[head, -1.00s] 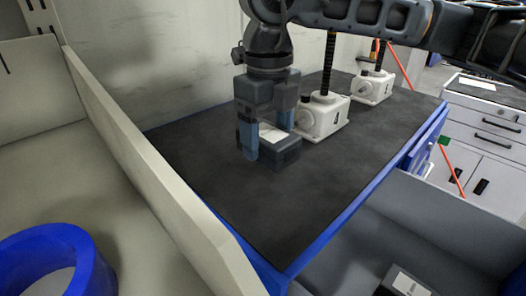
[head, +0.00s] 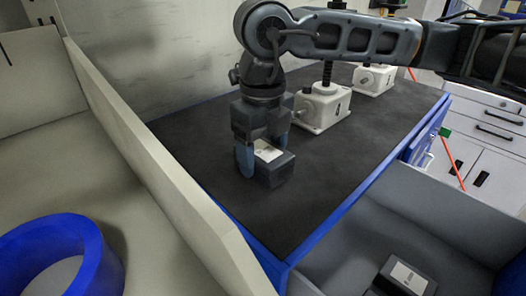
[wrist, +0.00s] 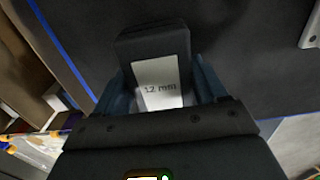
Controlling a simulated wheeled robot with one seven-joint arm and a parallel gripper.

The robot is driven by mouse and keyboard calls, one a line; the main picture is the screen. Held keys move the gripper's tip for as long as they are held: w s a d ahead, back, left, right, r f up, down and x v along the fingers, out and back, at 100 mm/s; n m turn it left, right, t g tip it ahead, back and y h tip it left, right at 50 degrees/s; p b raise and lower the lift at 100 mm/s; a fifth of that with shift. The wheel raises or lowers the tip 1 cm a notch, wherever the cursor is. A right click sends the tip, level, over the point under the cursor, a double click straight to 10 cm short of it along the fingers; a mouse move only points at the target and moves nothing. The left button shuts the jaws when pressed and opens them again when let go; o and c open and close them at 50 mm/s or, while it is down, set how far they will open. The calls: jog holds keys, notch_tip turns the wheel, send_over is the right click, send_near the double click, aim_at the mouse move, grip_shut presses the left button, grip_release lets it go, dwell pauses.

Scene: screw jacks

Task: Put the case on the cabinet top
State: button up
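The case (head: 274,171) is a small dark box with a white label; in the wrist view the case (wrist: 153,43) shows "12 mm" on the label. My gripper (head: 262,160) points down with its blue-grey fingers on either side of the case. In the wrist view my gripper (wrist: 160,80) has the case between both fingers, shut on it. The cabinet top (head: 300,208) is a dark mat surface with blue edges. The case is over its left-middle part, at or very near the surface; I cannot tell whether it touches.
Two white screw jacks (head: 322,109) (head: 372,79) stand behind on the cabinet top. A pale panel (head: 165,170) borders it on the left. A blue ring (head: 100,262) lies at lower left. Another dark labelled box (head: 405,278) sits in a grey bin at lower right. The front mat is clear.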

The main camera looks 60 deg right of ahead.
aim_at(263, 150)
jog(key=o, duration=0.4)
notch_tip(263, 150, up, 12)
jog(key=shift+r+b, duration=0.15)
jog(key=shift+b, duration=0.15)
dwell(0.4)
